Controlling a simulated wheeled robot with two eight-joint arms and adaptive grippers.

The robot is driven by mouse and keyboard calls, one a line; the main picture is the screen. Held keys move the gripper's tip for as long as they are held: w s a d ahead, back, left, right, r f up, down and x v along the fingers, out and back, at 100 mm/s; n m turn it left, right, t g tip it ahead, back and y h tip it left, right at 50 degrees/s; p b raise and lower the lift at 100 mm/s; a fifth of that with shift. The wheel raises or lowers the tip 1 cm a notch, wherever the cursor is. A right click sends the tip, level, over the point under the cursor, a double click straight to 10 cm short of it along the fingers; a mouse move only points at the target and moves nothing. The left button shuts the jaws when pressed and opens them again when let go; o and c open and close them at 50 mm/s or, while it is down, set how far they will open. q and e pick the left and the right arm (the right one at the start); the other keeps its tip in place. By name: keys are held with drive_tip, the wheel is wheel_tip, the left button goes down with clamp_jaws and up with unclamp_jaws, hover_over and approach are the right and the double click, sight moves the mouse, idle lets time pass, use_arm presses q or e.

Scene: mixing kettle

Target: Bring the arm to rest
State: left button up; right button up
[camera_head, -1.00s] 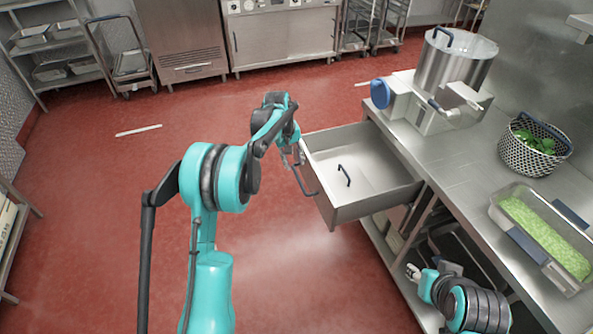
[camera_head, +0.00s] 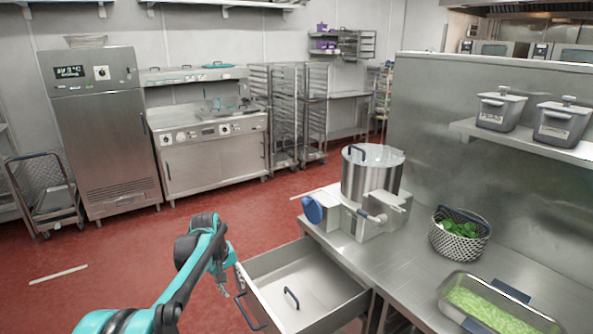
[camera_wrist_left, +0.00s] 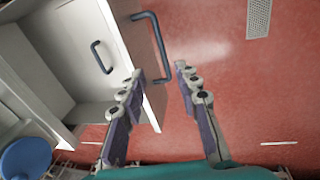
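My left gripper (camera_head: 230,280) is at the front of an open steel drawer (camera_head: 325,285), on its left side in the head view. A second dark handle (camera_head: 291,297) shows inside the drawer. My right gripper is out of view.
On the steel counter are a mixing kettle (camera_head: 371,175), a basket with green contents (camera_head: 460,236) and a tray of green pieces (camera_head: 490,312). A shelf with grey containers (camera_head: 500,110) is at right. Red floor (camera_head: 130,255) is free at left.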

use_arm(q)
drive_tip(key=s+d+r+m+t, duration=0.1)
drive_tip(key=s+d+r+m, duration=0.15)
drive_tip(key=s+r, duration=0.6)
drive_tip(key=s+d+f+m+t, duration=0.1)
drive_tip(key=s+f+m+t, duration=0.1)
drive_tip(key=s, duration=1)
drive_tip(key=s+d+f+m+t+y, duration=0.1)
drive_tip(key=s+f+m+t, duration=0.1)
drive_tip(key=s, duration=1)
drive_tip(key=shift+d+f+y, duration=0.25)
drive_tip(key=shift+f+y, duration=0.05)
